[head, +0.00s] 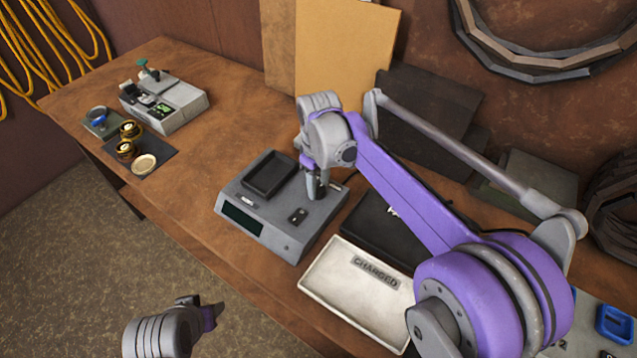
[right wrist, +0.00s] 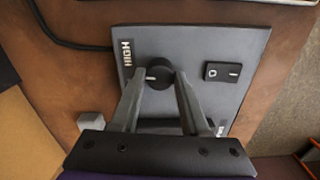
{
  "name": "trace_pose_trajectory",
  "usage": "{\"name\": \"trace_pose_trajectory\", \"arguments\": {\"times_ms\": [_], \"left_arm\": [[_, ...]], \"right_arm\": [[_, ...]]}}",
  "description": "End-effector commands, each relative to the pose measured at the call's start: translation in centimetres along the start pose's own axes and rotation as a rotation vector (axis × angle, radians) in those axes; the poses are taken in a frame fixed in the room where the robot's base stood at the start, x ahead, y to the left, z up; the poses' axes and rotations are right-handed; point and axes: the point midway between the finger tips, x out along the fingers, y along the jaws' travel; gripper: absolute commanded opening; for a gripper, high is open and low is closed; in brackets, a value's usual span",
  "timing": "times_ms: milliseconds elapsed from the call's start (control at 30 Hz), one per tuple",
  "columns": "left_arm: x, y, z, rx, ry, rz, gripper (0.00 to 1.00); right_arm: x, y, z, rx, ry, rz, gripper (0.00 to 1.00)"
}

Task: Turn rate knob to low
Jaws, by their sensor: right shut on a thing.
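A grey charger box (head: 265,245) sits on the bench in the middle of the head view, with an empty black recess and a dark display. In the right wrist view, its round black rate knob (right wrist: 159,74) stands between a HIGH label (right wrist: 126,53) and a second label (right wrist: 220,130), partly hidden by a finger. A small pale mark shows on the knob's left side. My right gripper (head: 318,190) is shut on the knob, one finger on each side; the fingers also show in the right wrist view (right wrist: 160,76). My left gripper (head: 213,312) hangs off the bench front; its jaws are unclear.
A small rocker switch (head: 297,215) is on the charger, close to the knob. A white CHARGED tray (head: 335,290) and a black tray (head: 375,228) lie to its right. Another grey device (head: 175,103) stands far left, near a dark mat (head: 158,172).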

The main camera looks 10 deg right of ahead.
Motion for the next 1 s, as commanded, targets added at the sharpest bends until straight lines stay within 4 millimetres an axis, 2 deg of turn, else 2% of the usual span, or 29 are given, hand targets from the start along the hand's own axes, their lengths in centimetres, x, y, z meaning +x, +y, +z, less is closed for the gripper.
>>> {"name": "trace_pose_trajectory", "arguments": {"times_ms": [300, 767, 800, 967, 1000], "left_arm": [[-0.03, 0.0, -0.03, 0.0, 0.0, 0.0, 0.5], [-0.03, 0.0, -0.03, 0.0, 0.0, 0.0, 0.5], [-0.03, 0.0, -0.03, 0.0, 0.0, 0.0, 0.5], [-0.03, 0.0, -0.03, 0.0, 0.0, 0.0, 0.5], [-0.03, 0.0, -0.03, 0.0, 0.0, 0.0, 0.5]], "right_arm": [[0.0, 0.01, 0.0, -0.096, 0.0, 0.0, 0.0], [0.01, 0.0, 0.0, -0.111, 0.0, 0.0, 0.0], [0.01, 0.0, 0.0, -0.111, 0.0, 0.0, 0.47], [0.01, 0.0, 0.0, -0.11, 0.0, 0.0, 0.75], [0.01, 0.0, 0.0, -0.11, 0.0, 0.0, 0.75]]}}
